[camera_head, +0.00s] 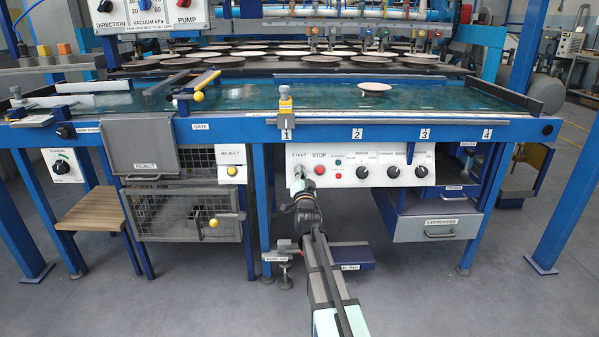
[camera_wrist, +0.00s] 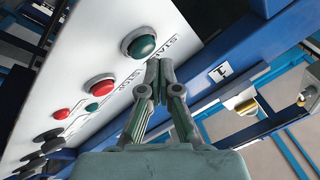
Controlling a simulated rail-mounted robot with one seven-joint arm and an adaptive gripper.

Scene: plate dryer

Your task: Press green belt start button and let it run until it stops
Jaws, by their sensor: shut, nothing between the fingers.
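The green START button (camera_wrist: 140,44) is a round green cap in a metal ring on the white control panel (camera_head: 345,165). In the wrist view it sits just beyond and slightly left of my gripper's fingertips. My gripper (camera_wrist: 158,68) is shut and empty, its two fingers together. In the head view my gripper (camera_head: 298,180) is in front of the panel's left end and hides the green button. A small gap seems to lie between fingertips and button, but contact cannot be fully judged. The green belt (camera_head: 330,97) runs across the table, with one pale plate (camera_head: 374,87) on it.
The red STOP button (camera_head: 320,170) is right of START; a second red button (camera_head: 338,175) and black knobs (camera_head: 393,171) follow. A yellow REJECT button (camera_head: 232,171) is to the left. Blue frame beams (camera_wrist: 222,70) border the panel. More plates (camera_head: 290,54) sit on racks behind.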

